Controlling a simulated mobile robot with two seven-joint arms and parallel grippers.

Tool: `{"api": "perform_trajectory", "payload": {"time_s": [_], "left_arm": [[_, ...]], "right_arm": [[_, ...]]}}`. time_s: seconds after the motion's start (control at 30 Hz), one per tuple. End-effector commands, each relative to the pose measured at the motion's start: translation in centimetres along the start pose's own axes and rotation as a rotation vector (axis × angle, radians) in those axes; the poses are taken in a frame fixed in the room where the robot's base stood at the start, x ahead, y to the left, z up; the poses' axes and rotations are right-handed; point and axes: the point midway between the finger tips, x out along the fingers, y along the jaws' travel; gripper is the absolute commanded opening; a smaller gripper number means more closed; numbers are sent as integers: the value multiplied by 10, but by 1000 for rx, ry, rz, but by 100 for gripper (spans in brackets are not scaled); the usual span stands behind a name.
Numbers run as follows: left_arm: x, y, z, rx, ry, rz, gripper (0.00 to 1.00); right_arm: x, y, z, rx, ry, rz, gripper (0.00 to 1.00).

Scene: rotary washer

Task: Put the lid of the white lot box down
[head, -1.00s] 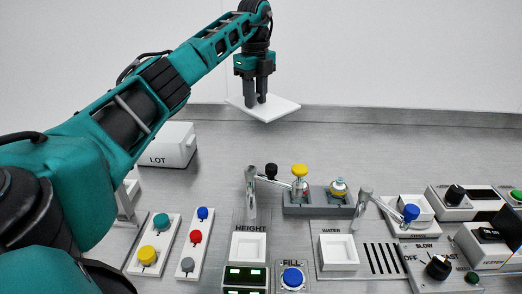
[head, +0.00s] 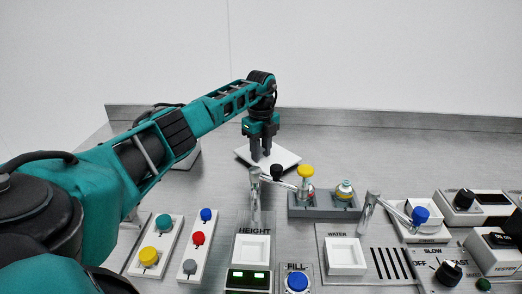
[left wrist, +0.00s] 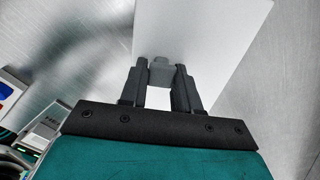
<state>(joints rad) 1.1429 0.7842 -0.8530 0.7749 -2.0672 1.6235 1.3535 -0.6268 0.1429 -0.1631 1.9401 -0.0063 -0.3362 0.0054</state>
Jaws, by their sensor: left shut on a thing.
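The lid of the white lot box is a flat white plate (head: 287,157) in the head view, roughly level over the bare metal table behind the tap and valve stand. My left gripper (head: 261,156) points down and is shut on the lid. In the left wrist view, its fingers (left wrist: 162,75) close on a small grey knob on the white lid (left wrist: 215,35). I cannot tell whether the lid touches the table. The white lot box (head: 188,157) is mostly hidden behind my left arm. My right gripper is not in view.
A metal tap (head: 256,200) stands close by. Button panels (head: 156,245) lie at front left. The table behind and right of the lid is clear.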

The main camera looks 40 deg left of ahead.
Motion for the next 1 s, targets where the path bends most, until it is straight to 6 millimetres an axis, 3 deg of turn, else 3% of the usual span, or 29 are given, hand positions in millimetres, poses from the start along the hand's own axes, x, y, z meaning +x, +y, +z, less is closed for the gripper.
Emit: {"api": "perform_trajectory", "payload": {"time_s": [0.27,0.3,0.53,0.83,1.0], "left_arm": [[2,0,0,0,0,0,1],[2,0,0,0,0,0,33],[1,0,0,0,0,0,55],[-1,0,0,1,0,-2,57],[-24,-1,0,0,0,-5,57]], "right_arm": [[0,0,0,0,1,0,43],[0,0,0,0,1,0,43],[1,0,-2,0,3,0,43],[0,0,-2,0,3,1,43],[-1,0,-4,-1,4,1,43]]}}
